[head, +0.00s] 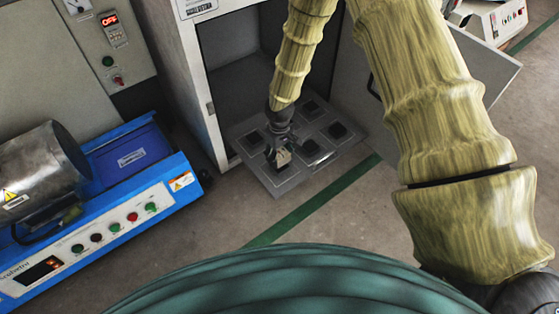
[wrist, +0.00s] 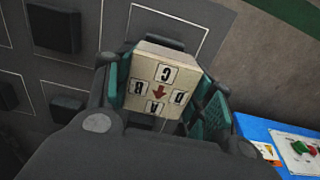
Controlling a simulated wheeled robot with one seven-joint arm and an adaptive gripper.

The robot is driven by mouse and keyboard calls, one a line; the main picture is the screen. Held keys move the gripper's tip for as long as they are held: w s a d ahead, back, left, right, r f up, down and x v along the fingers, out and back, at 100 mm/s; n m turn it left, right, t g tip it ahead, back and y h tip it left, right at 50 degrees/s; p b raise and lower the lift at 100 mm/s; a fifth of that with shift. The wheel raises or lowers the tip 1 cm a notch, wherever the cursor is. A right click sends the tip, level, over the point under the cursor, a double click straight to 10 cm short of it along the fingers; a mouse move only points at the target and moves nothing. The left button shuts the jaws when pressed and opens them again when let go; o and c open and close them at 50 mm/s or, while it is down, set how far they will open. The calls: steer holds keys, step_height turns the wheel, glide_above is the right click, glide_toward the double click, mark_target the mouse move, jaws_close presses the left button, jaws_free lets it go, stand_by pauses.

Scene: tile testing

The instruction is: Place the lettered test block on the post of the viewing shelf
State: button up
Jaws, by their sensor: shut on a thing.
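The lettered test block (wrist: 165,92) is pale beige. Its face toward the wrist camera shows the letters C, B, D and A around a red arrow. My gripper (wrist: 166,84) is shut on it, with a teal finger on each side. In the head view the block (head: 284,157) hangs below my gripper (head: 279,143), over the near part of the grey viewing shelf (head: 288,185). The shelf carries several dark square posts (head: 311,107), each within a pale outline. The wrist view shows posts to the left (wrist: 54,29). I cannot tell whether the block touches a post.
The shelf sticks out of an open grey cabinet (head: 235,65), whose door (head: 480,70) stands open at right. A blue machine (head: 110,215) with a metal drum (head: 42,170) stands at left. A green line (head: 310,203) crosses the clear floor in front.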

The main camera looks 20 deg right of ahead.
mark_target(280, 153)
steer(key=shift+f+b, duration=0.7)
steer(key=shift+f, duration=0.65)
steer(key=shift+f, duration=0.1)
steer(key=o, duration=1.3)
step_height(280, 153, up, 12)
steer(key=p, duration=0.6)
steer(key=shift+p, duration=0.3)
steer(key=s+a+f+m+y, duration=0.1)
steer(key=s+a+f, duration=0.1)
steer(key=s+f, duration=0.65)
steer(key=s+d+f+m, duration=0.1)
steer(key=s+d, duration=0.1)
steer(key=s, duration=1.2)
steer(key=s+d+f+m+h, duration=0.1)
steer(key=s+d+f+m, duration=0.1)
steer(key=s, duration=1.2)
steer(key=shift+d+f, duration=0.3)
steer(key=shift+d, duration=0.4)
